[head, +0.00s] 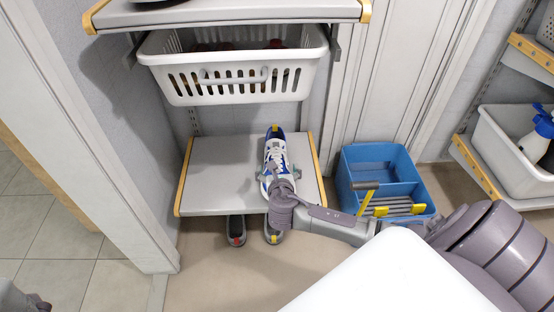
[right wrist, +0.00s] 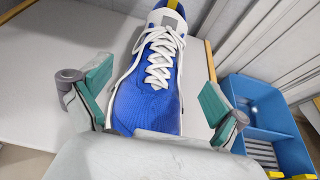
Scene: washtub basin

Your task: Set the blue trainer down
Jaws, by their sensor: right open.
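The blue trainer (head: 275,148) with white laces rests on the lower grey shelf (head: 220,165), toward its right side. In the right wrist view the trainer (right wrist: 150,95) lies lengthwise between the fingers, its laces up and its heel away from me. My right gripper (head: 274,174) is open around the near part of the trainer. In the right wrist view the green pads of the right gripper (right wrist: 160,102) stand apart on either side, with gaps to the shoe. The nearest end of the trainer is hidden by the gripper body. My left gripper is not clearly shown.
A white basket (head: 240,80) hangs beneath the upper shelf (head: 230,14). Dark shoes (head: 236,230) stand on the floor below the lower shelf. A blue tub (head: 375,160) with a yellow-marked tool is at the right. The left of the lower shelf is clear.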

